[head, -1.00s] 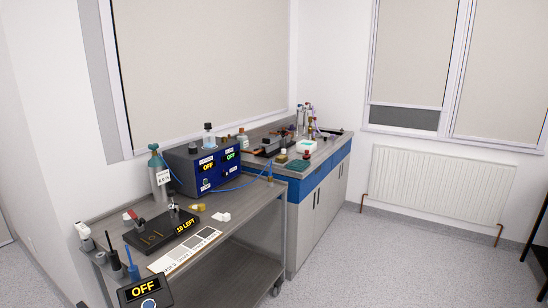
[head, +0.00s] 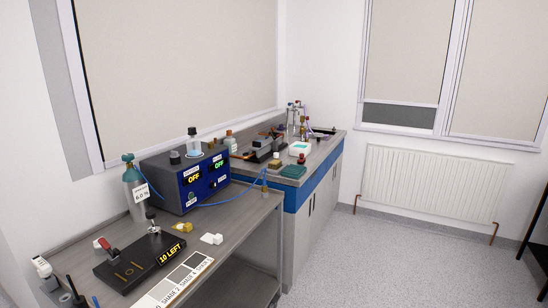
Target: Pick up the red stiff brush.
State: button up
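I cannot pick out the red stiff brush with certainty at this size. A small dark red thing (head: 301,159) stands on the far bench, just behind a green pad (head: 293,172); it is too small to tell if it is a brush. My gripper is not in view.
The grey cart (head: 240,215) holds a blue box with "OFF" displays (head: 185,178), a gas cylinder (head: 135,190) and a shade card (head: 172,285). The bench (head: 322,150) behind is crowded. Open floor (head: 400,255) lies right, before a radiator (head: 435,190).

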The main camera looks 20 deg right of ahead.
aim_at(300, 161)
jog(key=i+l+u, duration=0.1)
jog(key=i+l, duration=0.65)
jog(key=i+l+u, duration=0.1)
jog(key=i+l, duration=0.65)
jog(key=i+l+u, duration=0.1)
jog(key=i+l, duration=0.6)
jog(key=l, duration=0.15)
